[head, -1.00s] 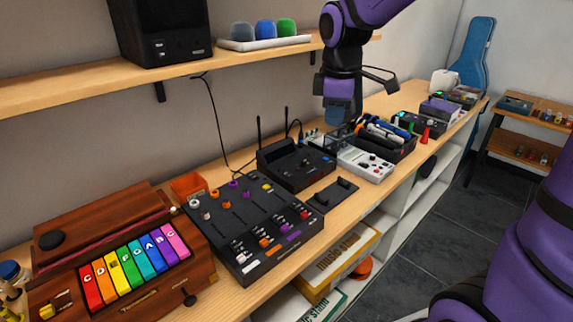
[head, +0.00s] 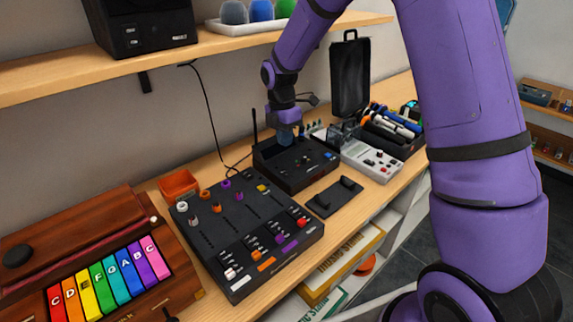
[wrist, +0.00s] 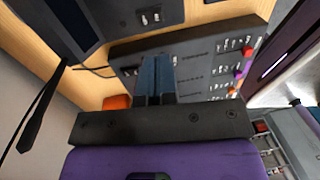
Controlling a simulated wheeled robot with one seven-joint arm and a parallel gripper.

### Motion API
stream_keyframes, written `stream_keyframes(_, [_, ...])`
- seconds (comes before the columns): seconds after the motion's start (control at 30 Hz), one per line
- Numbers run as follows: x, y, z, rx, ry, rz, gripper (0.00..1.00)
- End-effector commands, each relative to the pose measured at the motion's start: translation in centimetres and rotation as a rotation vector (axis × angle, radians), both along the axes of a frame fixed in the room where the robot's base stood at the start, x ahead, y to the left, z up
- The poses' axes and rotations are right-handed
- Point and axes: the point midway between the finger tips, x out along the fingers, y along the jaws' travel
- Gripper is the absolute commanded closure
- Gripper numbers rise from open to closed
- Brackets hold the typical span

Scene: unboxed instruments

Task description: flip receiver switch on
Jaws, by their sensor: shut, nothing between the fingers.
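The receiver (head: 312,175) is a black box on the bench with a thin antenna at its back left and a blue knob at its right. In the wrist view its panel (wrist: 118,22) lies at the top left, with two small pale parts on it, perhaps switches. My gripper (head: 287,143) points down over the back left part of the receiver. Its blue fingers (wrist: 156,82) are shut with nothing between them. I cannot tell whether they touch the receiver. The on or off state of the switch cannot be made out.
A black mixer (head: 225,238) stands to the left, with an orange tray (head: 178,186) behind it. A black pedal plate (head: 333,198) lies in front of the receiver. A white device (head: 370,160) stands right of it. The shelf (head: 60,88) runs above.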

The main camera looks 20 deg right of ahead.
Motion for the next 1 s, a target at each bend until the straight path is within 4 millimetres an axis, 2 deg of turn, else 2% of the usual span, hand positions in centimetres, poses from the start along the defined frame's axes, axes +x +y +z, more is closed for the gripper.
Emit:
stream_keyframes(0.37, [0.1,0.1,-0.2,0.001,0.003,0.01,1.0])
stream_keyframes(0.53, [0.0,0.0,-1.1,0.0,0.005,0.01,1.0])
stream_keyframes(1.0, [-0.9,-0.3,-8.3,0.0,0.005,0.01,1.0])
